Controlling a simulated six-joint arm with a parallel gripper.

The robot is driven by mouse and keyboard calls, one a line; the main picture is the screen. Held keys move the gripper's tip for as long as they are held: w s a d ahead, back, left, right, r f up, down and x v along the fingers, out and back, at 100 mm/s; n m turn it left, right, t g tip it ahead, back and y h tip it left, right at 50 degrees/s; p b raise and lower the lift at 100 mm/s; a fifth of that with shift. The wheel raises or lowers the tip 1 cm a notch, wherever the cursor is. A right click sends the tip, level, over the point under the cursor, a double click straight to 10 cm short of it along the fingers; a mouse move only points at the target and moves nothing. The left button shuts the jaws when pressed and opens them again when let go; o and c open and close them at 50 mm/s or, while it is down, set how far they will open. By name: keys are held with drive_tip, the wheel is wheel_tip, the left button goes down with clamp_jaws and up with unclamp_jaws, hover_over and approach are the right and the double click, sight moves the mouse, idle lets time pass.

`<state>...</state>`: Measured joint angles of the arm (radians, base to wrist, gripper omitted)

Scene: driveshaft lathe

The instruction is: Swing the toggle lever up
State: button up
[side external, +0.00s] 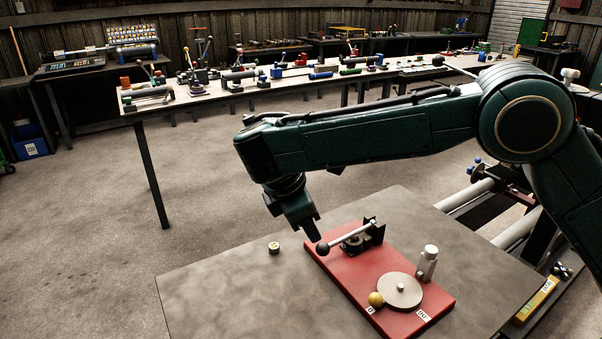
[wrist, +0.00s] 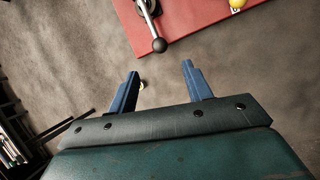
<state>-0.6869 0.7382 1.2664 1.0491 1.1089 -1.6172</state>
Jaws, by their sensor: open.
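The toggle lever (side external: 349,235) is a bright metal rod with a dark ball knob (side external: 322,248) at its free end. It lies low, pointing left from its dark bracket (side external: 366,238) on the red base plate (side external: 338,268). In the wrist view the knob (wrist: 159,45) is ahead of my gripper (wrist: 158,78), with the rod (wrist: 147,22) running away from it.
The base plate also carries a round grey disc (side external: 400,291), a yellow ball (side external: 375,299) and a grey post (side external: 428,262). A small round piece (side external: 273,248) sits on the grey table (side external: 225,290). The table's left part is otherwise clear. A long bench with parts stands behind.

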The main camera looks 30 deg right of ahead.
sight(321, 245)
drive_tip(key=x, duration=1.1)
drive_tip(key=shift+r, duration=0.1)
clamp_jaws()
